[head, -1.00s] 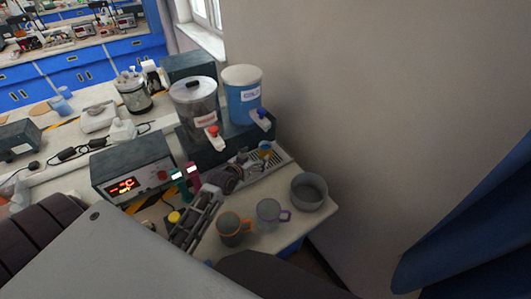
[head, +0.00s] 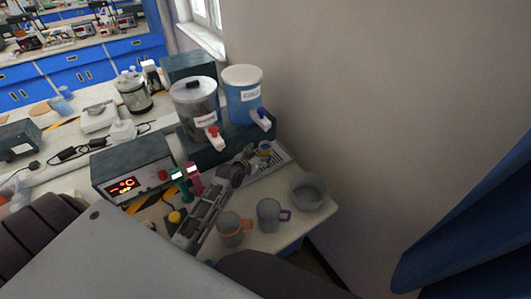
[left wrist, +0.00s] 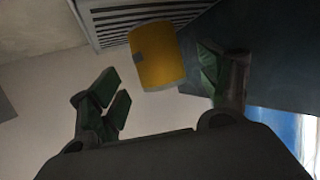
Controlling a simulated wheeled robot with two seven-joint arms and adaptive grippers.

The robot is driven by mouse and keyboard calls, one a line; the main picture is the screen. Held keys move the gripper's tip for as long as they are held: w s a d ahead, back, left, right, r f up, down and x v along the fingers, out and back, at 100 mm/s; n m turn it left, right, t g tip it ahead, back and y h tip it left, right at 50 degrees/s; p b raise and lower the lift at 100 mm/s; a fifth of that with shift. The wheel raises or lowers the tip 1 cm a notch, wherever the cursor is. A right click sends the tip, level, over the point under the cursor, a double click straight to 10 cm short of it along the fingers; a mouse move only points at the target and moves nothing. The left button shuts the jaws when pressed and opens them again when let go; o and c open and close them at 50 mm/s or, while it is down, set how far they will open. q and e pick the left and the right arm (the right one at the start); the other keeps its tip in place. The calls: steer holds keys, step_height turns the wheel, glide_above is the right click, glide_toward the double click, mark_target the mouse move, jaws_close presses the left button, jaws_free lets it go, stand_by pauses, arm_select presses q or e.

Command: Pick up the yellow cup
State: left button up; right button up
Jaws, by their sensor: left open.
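The yellow cup (head: 265,147) is small in the head view, at the drip tray below the blue dispenser, partly hidden. It is large in the left wrist view (left wrist: 157,53), tilted in the picture, with a grey patch on its side. My left gripper (head: 247,158) reaches toward it from the lower left. In the left wrist view the gripper's fingers (left wrist: 160,82) are spread wide, one on each side of the cup in the picture. I cannot tell whether either finger touches it. My right gripper is not in view.
An orange-handled mug (head: 231,229), a purple-handled mug (head: 269,214) and a grey bowl (head: 307,190) stand right of my left arm. Two dispensers (head: 195,108) stand behind the slatted tray (head: 281,160). A box with a lit display (head: 130,172) is at left. A wall bounds the right.

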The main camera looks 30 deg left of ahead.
mark_target(263, 152)
arm_select(q)
steer(key=shift+w, duration=0.1)
steer(key=shift+x, duration=1.35)
steer(key=shift+p+x, duration=0.3)
steer(key=shift+x, duration=0.85)
steer(key=shift+d, duration=0.1)
steer(key=shift+c, duration=0.4)
steer(key=shift+c, duration=1.3)
steer(key=c, duration=1)
steer(key=shift+o, duration=0.2)
